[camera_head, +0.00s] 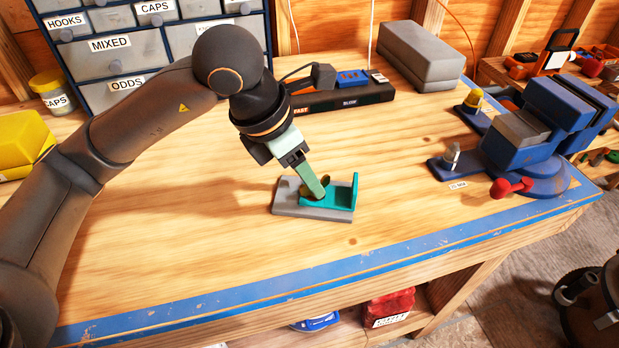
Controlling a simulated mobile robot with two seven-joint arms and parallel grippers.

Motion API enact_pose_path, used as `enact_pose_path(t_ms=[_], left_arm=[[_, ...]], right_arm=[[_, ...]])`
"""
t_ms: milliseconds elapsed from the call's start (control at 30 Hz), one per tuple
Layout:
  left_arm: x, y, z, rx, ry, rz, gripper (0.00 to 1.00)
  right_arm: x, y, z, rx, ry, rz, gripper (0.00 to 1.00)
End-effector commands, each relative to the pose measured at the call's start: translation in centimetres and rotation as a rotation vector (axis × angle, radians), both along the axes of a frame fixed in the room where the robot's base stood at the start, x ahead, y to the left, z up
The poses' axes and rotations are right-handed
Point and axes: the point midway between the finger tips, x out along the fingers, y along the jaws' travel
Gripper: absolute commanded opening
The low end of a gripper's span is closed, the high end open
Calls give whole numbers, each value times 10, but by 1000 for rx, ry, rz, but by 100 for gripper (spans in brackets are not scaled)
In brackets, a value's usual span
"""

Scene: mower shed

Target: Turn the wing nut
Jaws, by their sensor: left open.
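The wing nut (325,181) is a small brass-coloured piece, mostly hidden behind my left gripper's fingers. It sits on a teal bracket (343,197) with an upright wall at its right end. The bracket lies on a grey base plate (288,203) on the workbench. My left gripper (317,190) reaches down from the upper left, with its pale green fingers right at the wing nut. The fingers are open; whether they touch the nut is hidden. My right gripper is not in view.
A blue vise (532,130) with a red handle is bolted at the bench's right. A charger strip (340,97) and a grey block (420,55) stand at the back. A labelled drawer cabinet (112,68) stands back left. The bench (180,240) is clear around the plate.

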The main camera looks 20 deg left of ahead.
Motion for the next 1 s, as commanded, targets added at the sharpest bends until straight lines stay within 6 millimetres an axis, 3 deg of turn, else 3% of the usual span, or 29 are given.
enact_pose_path(t_ms=[200,533,1000], left_arm=[[6,-5,-20,0,2,1,56],[8,-6,-23,-1,-1,0,56],[7,-6,-23,-1,0,1,3]], right_arm=[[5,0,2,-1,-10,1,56],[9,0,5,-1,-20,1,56],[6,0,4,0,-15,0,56]])
